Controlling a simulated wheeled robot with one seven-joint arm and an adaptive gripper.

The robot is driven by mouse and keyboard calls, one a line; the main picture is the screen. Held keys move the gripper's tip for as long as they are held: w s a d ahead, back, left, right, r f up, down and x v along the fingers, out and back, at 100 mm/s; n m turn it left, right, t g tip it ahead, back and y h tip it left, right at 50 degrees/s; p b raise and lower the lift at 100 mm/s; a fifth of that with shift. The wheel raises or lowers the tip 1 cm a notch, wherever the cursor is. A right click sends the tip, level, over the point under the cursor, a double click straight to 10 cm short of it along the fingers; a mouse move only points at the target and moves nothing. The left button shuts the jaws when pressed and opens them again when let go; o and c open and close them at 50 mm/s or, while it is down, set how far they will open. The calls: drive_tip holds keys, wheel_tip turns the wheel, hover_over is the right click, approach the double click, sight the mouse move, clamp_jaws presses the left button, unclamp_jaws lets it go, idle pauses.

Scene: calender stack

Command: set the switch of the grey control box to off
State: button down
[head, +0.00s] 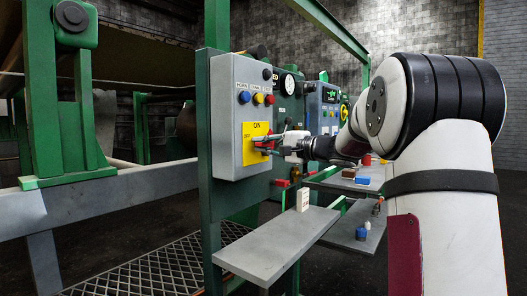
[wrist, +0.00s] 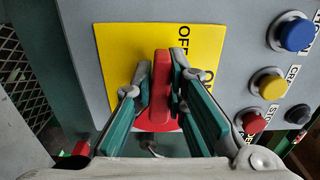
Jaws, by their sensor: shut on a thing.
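The grey control box (head: 226,105) is mounted on a green post in the head view. Its yellow plate (head: 249,129) has ON at the top and OFF at the left; the plate also shows in the wrist view (wrist: 120,50). The red switch handle (wrist: 160,88) stands out from this plate. In the wrist view its far end lies close beside the OFF lettering, away from ON. My gripper (head: 266,142) is at the plate, with its fingers (wrist: 161,78) on both sides of the handle, shut on it. The fingers partly hide the handle's base and the ON lettering.
Blue (wrist: 296,34), yellow (wrist: 271,86) and red (wrist: 252,122) push buttons sit on the box close to my fingers. A grey shelf (head: 270,248) with a small white block (head: 303,199) is below the box. A second box (head: 322,105) is further back.

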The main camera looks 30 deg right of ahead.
drive_tip(key=shift+f, duration=0.3)
drive_tip(key=c, duration=1.6)
unclamp_jaws()
drive_tip(key=shift+o, duration=0.2)
drive_tip(key=shift+r, duration=0.15)
drive_tip(key=v, duration=1.2)
